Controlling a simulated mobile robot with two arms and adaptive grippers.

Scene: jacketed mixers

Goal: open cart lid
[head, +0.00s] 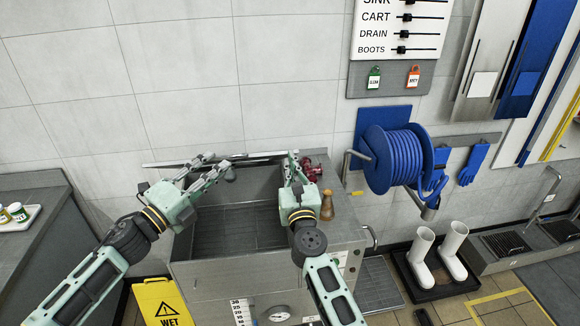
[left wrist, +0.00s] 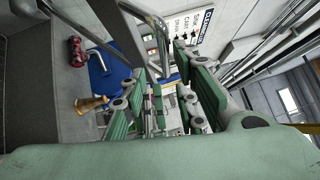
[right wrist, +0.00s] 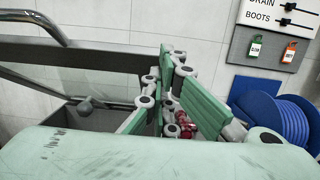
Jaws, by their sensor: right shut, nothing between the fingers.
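The steel cart (head: 262,275) stands against the tiled wall, its deep basin open to view from above. A thin, nearly edge-on lid (head: 160,163) is raised along the back of the basin. My left gripper (head: 222,168) is open over the back left of the basin, close to the lid's handle tube (left wrist: 150,22); contact is unclear. My right gripper (head: 293,160) is shut and empty over the cart's back right corner.
A blue hose reel (head: 398,160) is on the wall at right. A yellow wet-floor sign (head: 160,302) stands at front left. White boots (head: 422,250) stand on a tray.

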